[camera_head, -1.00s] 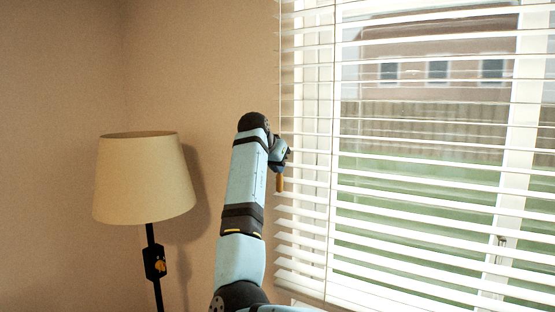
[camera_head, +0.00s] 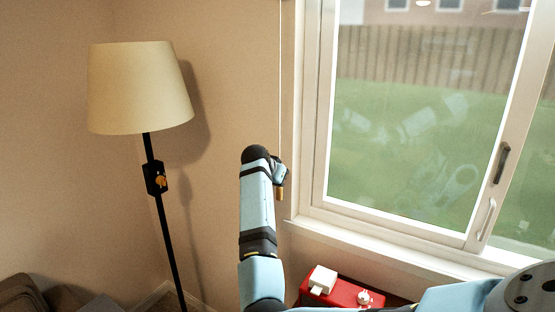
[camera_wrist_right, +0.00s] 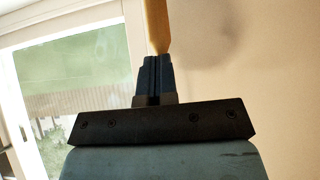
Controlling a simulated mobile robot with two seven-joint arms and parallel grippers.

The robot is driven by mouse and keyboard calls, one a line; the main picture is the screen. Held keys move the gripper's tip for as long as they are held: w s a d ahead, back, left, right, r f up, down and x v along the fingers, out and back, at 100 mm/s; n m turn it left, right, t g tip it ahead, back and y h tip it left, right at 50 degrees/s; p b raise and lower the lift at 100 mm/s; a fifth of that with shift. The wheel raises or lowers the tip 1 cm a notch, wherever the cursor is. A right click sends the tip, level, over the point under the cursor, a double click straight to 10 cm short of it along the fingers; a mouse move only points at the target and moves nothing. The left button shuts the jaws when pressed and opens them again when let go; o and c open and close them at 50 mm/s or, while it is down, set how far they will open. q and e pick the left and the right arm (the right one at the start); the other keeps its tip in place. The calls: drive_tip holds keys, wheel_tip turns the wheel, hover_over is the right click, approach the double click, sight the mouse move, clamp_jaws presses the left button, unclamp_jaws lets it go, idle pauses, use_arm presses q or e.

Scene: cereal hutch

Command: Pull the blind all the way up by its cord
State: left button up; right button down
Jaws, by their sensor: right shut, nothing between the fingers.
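The blind's cord (camera_head: 280,80) hangs straight down along the window's left side. A wooden tassel (camera_head: 280,194) shows at its lower end. My right gripper (camera_head: 279,178) is at the cord's lower end, just above the tassel. In the right wrist view my gripper's fingers (camera_wrist_right: 154,72) are shut, with the tassel (camera_wrist_right: 157,25) just beyond their tips. Whether the fingers touch the cord is hidden. No blind slats show across the window (camera_head: 420,120) in the head view, and the window's top is out of frame. My left gripper is not in view.
A floor lamp (camera_head: 140,90) stands left of my right arm. Below the window sill (camera_head: 400,250) is a red surface (camera_head: 345,292) with small white items on it. A dark cushioned seat edge (camera_head: 35,295) is at the lower left. The wall between lamp and window is clear.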

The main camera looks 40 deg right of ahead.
sight(279, 200)
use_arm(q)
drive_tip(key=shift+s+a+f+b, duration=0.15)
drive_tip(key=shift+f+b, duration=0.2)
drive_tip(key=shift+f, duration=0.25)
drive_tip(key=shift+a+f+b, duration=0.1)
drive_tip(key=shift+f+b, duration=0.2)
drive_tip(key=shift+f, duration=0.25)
use_arm(e)
wheel_tip(279, 200, down, 7)
drive_tip(key=shift+f, duration=0.1)
